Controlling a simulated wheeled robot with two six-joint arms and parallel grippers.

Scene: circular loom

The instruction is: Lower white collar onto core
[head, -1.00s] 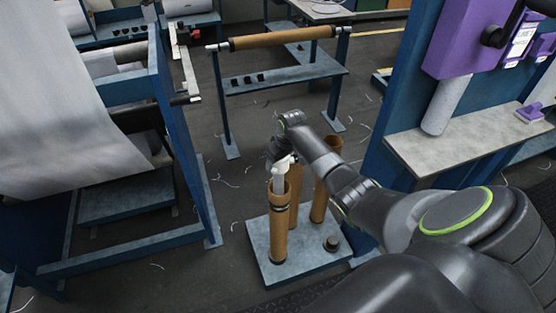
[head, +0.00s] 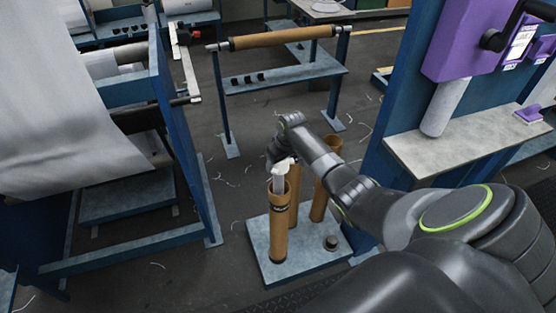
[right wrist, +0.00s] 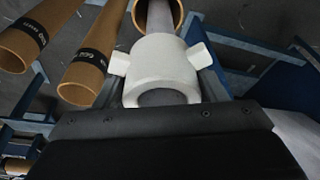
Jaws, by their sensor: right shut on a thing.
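The white collar (right wrist: 158,70) is a thick ring with a stub on each side. It fills the middle of the right wrist view. A pale grey shaft runs from its far side into the open mouth of a brown cardboard core (right wrist: 177,12). In the head view the same core (head: 279,222) stands upright on a plate, with the pale piece (head: 280,182) reaching into its top. My right gripper (head: 279,160) is above the core and shut on the collar; its fingertips are hard to make out. My left gripper is not in view.
Two more brown cores (head: 319,200) (head: 294,196) stand close behind on the same blue-grey plate (head: 305,262). A small dark knob (head: 331,243) sits at its right. A blue frame with white fabric (head: 60,100) is at left, and a grey shelf (head: 455,140) at right.

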